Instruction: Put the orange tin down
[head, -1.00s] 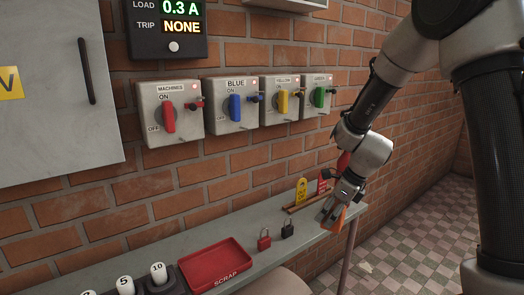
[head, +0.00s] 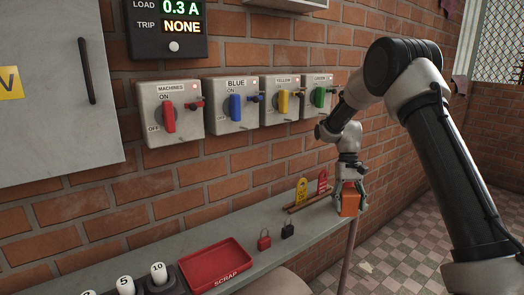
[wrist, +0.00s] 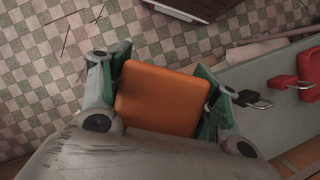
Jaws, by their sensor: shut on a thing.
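The orange tin (head: 349,203) is a small box between the fingers of my gripper (head: 349,190), at the right end of the grey shelf (head: 262,216). In the wrist view the tin (wrist: 162,98) fills the space between the two green-padded fingers of my gripper (wrist: 162,100), which is shut on it. The tin looks upright in the head view. It shows at the shelf's end edge, with floor tiles beyond it in the wrist view. I cannot tell whether its underside touches the shelf.
A red padlock (head: 264,239) and a black padlock (head: 287,229) sit left of the tin. Yellow (head: 302,191) and red (head: 323,181) tags stand in a wooden rack behind. A red scrap tray (head: 216,264) lies further left. Four-way switch boxes hang on the brick wall above.

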